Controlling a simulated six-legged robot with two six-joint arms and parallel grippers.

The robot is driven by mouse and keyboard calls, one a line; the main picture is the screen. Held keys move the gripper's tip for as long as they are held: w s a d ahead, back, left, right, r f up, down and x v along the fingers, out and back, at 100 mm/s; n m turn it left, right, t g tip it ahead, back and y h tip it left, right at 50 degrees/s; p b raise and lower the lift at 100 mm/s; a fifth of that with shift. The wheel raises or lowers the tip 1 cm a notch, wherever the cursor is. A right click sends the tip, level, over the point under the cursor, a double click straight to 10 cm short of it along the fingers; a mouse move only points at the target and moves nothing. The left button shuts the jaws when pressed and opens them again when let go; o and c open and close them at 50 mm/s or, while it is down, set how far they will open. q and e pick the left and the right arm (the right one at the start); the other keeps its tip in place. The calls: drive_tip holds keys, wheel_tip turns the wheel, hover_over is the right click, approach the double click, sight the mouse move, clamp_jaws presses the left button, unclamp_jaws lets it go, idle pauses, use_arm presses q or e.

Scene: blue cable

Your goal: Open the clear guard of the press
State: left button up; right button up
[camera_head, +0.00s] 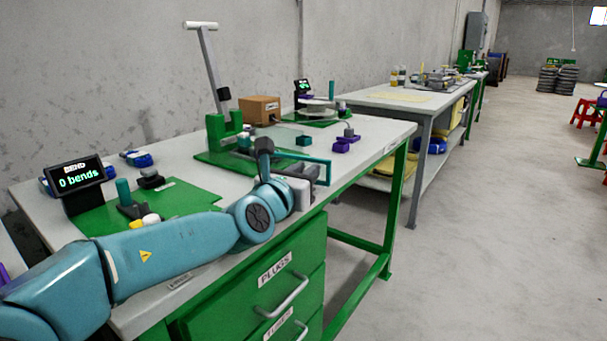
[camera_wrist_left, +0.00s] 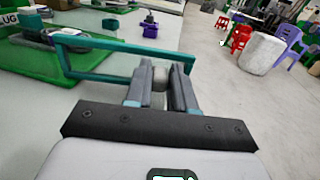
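The press has a green base (camera_head: 217,160) and a raised grey lever with a white handle (camera_head: 201,25). Its clear guard has a teal frame (camera_head: 313,160) that juts toward the table's front edge; the frame also shows in the left wrist view (camera_wrist_left: 92,43). My left gripper (camera_head: 303,169) is at the frame's near right corner. In the left wrist view its two grey fingers (camera_wrist_left: 160,80) stand apart beside the frame, with a small pale grey piece (camera_wrist_left: 160,75) between their tips. Whether they press on it cannot be told. My right gripper is not visible.
A brown box (camera_head: 259,109), a purple fixture (camera_head: 346,142) and a turntable-like station (camera_head: 318,106) stand farther along. Green drawers (camera_head: 255,290) are below.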

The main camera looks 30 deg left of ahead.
use_arm(q)
drive_tip(key=o, duration=0.4)
drive_tip(key=shift+r, duration=0.1)
drive_tip(key=s, duration=0.5)
drive_tip(key=s+p, duration=0.1)
drive_tip(key=s, duration=0.5)
drive_tip(key=s+d, duration=0.1)
drive_tip(key=s, duration=0.4)
drive_tip(key=shift+s+d, duration=0.1)
drive_tip(key=shift+s, duration=0.1)
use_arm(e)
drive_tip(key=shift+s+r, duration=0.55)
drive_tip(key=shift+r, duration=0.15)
